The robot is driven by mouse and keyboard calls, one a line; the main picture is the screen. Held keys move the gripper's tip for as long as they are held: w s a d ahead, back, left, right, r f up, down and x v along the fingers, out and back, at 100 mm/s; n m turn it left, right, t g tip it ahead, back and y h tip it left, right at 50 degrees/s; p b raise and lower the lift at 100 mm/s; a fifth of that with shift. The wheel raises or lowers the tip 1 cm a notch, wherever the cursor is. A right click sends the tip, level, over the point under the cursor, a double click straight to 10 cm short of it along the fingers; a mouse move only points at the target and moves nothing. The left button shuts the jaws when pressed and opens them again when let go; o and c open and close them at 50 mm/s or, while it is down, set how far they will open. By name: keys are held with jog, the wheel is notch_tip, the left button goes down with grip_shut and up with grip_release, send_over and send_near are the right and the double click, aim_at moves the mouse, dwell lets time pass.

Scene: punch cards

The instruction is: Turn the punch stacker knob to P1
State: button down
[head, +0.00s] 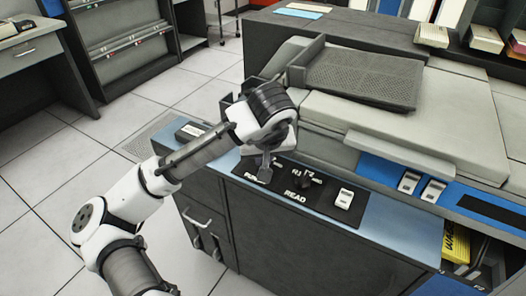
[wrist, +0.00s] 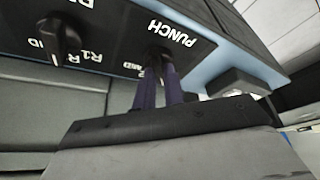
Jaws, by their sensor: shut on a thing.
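The punch stacker knob (wrist: 154,54) is a small black knob on the dark panel (wrist: 105,35), beside the white PUNCH label. In the wrist view my gripper (wrist: 158,75) is shut on it, with its two dark fingers reaching to either side. The fingers hide most of the knob and part of its position labels, so I cannot tell where its pointer stands. In the head view my gripper (head: 265,174) is at the left end of the panel and covers the knob and part of the PUNCH label.
A second black knob (head: 303,179), marked READ, sits just right of my gripper; it also shows in the wrist view (wrist: 62,38). A white rocker switch (head: 344,198) is further right. The grey machine cover (head: 385,125) rises behind the panel. The tiled floor (head: 50,165) at left is open.

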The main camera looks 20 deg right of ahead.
jog(key=shift+s+f+n+y, duration=0.1)
jog(key=shift+n+y, duration=0.2)
jog(key=shift+n, duration=0.2)
jog(key=c, duration=1.5)
grip_release()
jog(key=p+v, duration=0.3)
jog(key=v, duration=1.1)
